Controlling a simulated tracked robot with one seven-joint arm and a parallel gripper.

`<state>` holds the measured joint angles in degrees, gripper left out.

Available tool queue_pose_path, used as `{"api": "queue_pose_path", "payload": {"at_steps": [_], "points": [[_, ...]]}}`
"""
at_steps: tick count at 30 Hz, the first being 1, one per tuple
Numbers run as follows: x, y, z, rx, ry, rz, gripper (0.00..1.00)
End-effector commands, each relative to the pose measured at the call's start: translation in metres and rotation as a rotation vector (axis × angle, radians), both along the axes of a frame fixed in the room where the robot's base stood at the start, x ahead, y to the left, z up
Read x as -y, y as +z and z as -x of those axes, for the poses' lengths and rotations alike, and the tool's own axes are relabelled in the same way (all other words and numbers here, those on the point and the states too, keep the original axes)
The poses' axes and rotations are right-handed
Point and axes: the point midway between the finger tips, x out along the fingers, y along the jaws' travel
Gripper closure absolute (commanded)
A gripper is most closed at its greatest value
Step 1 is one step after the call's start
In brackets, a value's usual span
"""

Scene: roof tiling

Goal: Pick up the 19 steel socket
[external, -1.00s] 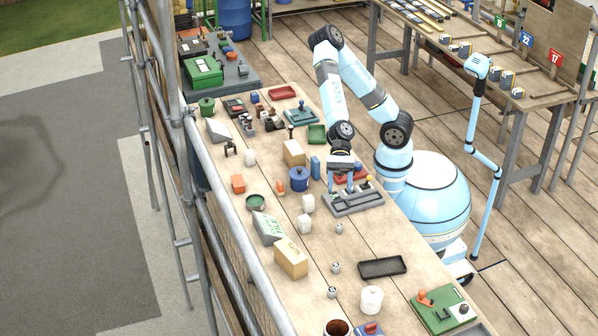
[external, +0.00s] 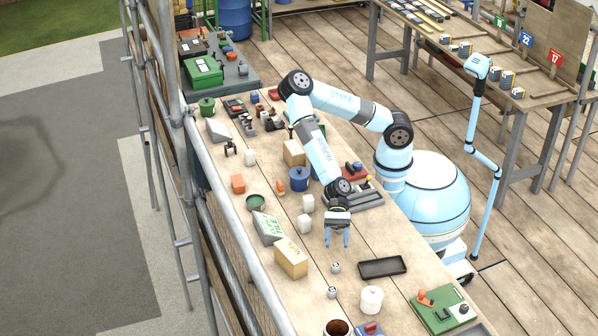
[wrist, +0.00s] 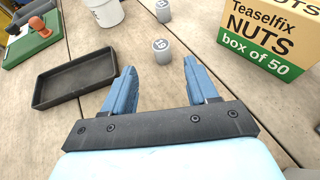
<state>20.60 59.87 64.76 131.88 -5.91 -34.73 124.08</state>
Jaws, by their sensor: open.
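Two small grey steel sockets with pale marked tops stand upright on the bench. The nearer socket (wrist: 162,51) is just beyond my fingertips in the wrist view and also shows in the external view (external: 335,267). Its mark looks like 19, but is small and hard to read. The farther socket (wrist: 162,11) also shows in the external view (external: 332,292); I cannot read its mark surely. My gripper (external: 337,243) points down, open and empty, above the bench; its blue fingers also show in the wrist view (wrist: 160,76).
A Teaselfix nuts box (wrist: 270,35) stands to the right in the wrist view. A dark empty tray (wrist: 75,77) lies to the left, with a white pot (wrist: 104,10) beyond it. A green board (external: 445,312) is near the bench's front end. Bare planks surround the sockets.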

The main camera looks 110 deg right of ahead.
Motion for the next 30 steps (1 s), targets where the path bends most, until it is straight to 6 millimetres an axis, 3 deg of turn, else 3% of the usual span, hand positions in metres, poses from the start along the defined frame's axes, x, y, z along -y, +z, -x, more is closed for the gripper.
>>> {"api": "queue_pose_path", "payload": {"at_steps": [9,19,30], "points": [[-0.035,-0.016,-0.016,0.0,0.001,0.0,0.42],[-0.049,-0.024,-0.024,0.001,0.0,0.0,0.42],[-0.08,-0.042,-0.04,0.0,0.0,0.0,0.42]]}}
